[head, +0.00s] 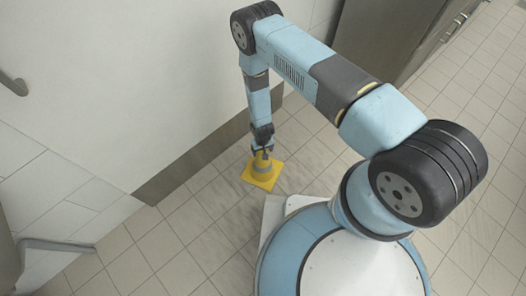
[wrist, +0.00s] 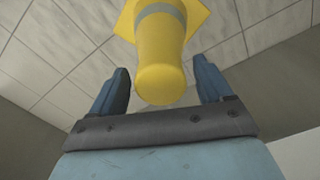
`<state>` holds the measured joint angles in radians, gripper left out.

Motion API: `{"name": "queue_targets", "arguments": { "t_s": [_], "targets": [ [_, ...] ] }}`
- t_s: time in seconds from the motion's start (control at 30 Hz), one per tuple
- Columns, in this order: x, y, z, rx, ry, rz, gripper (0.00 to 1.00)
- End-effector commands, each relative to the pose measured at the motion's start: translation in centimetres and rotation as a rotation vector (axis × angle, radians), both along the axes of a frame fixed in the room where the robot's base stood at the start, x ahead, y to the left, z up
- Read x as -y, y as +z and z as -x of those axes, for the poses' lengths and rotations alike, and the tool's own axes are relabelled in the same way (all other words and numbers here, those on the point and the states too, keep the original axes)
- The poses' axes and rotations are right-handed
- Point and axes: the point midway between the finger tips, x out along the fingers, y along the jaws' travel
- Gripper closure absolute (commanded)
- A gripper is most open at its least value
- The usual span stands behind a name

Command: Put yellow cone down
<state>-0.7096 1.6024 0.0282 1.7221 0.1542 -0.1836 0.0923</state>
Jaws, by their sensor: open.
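The yellow cone (head: 262,174) stands upright on the tiled floor in the head view, its square base flat on the tiles. In the wrist view the cone (wrist: 160,52) shows its rounded top, a grey band and part of its base. My gripper (head: 263,150) is just above and around the cone's top. In the wrist view my gripper (wrist: 160,88) is open, with one blue finger on each side of the cone's tip and a gap visible on both sides. The head view hides the exact finger positions.
A white wall panel with a dark baseboard (head: 195,160) runs close behind the cone. Dark metal cabinets (head: 395,40) stand at the upper right. Metal rails (head: 55,246) are at the left. The tiled floor (head: 200,230) around the cone is clear.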

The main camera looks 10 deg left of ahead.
Motion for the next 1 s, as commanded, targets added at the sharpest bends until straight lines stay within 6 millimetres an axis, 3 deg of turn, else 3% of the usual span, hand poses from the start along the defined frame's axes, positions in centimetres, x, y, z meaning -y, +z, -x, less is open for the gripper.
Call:
{"name": "queue_targets", "arguments": {
  "t_s": [0.6, 1.0],
  "targets": [
    [-0.1, 9.5, -0.1, 0.001, 0.000, 0.000, 0.21],
    [0.0, 11.0, 0.0, 0.000, 0.000, 0.000, 0.21]
  ]
}}
